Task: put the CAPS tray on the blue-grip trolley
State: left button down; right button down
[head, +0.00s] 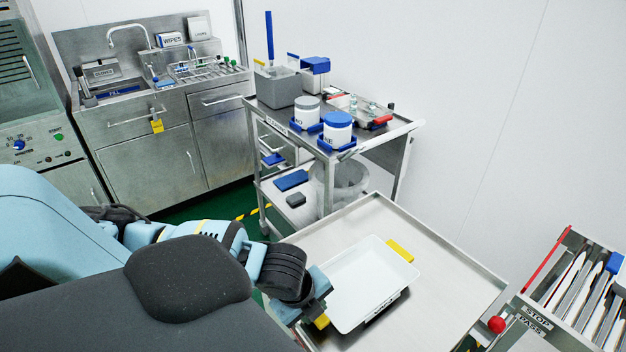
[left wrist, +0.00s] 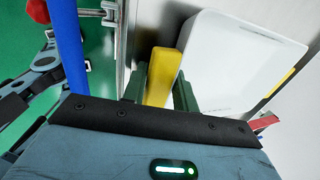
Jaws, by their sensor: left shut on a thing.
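My left gripper (head: 318,312) is shut on the near yellow grip (left wrist: 163,75) of the tray. In the left wrist view the tray (left wrist: 235,65) lies beyond the fingers (left wrist: 160,88). A blue bar (left wrist: 66,45) beside the trolley edge looks like its grip. My right gripper is not in view.
A steel cart (head: 390,135) with jars and bins stands behind the trolley. A rack (head: 575,290) with a red knob stands close at the right. A sink counter (head: 150,130) is at the back left. The trolley top is bare around the tray.

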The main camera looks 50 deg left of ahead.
pick_arm(q)
jog(key=c, duration=1.4)
grip_release()
jog(key=shift+o, duration=0.2)
